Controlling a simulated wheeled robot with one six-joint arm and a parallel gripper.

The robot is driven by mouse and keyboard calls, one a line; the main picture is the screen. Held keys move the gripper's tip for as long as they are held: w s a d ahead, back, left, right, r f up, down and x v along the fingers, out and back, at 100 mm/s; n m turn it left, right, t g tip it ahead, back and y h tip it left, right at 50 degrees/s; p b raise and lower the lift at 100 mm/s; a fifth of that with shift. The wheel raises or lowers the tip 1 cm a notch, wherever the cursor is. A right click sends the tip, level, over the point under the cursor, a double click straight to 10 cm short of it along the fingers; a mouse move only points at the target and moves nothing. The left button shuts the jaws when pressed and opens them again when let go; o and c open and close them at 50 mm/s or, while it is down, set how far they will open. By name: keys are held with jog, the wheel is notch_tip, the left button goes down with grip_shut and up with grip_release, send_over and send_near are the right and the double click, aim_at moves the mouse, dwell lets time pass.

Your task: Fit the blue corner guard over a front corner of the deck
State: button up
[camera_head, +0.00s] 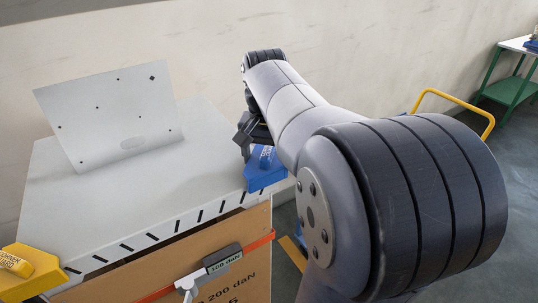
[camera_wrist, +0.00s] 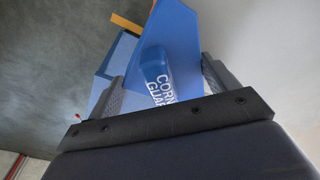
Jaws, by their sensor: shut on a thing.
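The blue corner guard (camera_head: 266,176) is at the right front corner of the pale grey deck (camera_head: 75,215) in the head view. I cannot tell whether it rests on the corner or hangs just above it. My gripper (camera_head: 250,140) is over it, partly hidden behind my own arm. In the wrist view the guard (camera_wrist: 178,42) stands between the two fingers of my gripper (camera_wrist: 165,80), which are shut on its raised, lettered grip. The lettering is partly hidden by the gripper body.
A yellow corner guard (camera_head: 28,274) sits on the deck's left front corner. A white panel (camera_head: 112,115) leans upright on the deck. A cardboard box (camera_head: 238,275) with an orange strap (camera_head: 258,243) is below. A yellow handle (camera_head: 455,98) and green table (camera_head: 508,88) stand right.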

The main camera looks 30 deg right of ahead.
jog(key=shift+f+b, duration=0.3)
jog(key=shift+f, duration=0.3)
jog(key=o, duration=0.9)
jog(key=r, duration=0.7)
jog(key=s+a+r, duration=0.1)
jog(key=r, duration=0.2)
jog(key=shift+r, duration=0.4)
jog(key=shift+f, duration=0.1)
jog(key=f, duration=0.7)
jog(key=w+d+f, duration=0.1)
jog(key=f, duration=0.2)
jog(key=shift+f, duration=0.2)
jog(key=shift+r+p, duration=0.4)
jog(key=shift+r, duration=0.1)
jog(key=shift+f, duration=0.1)
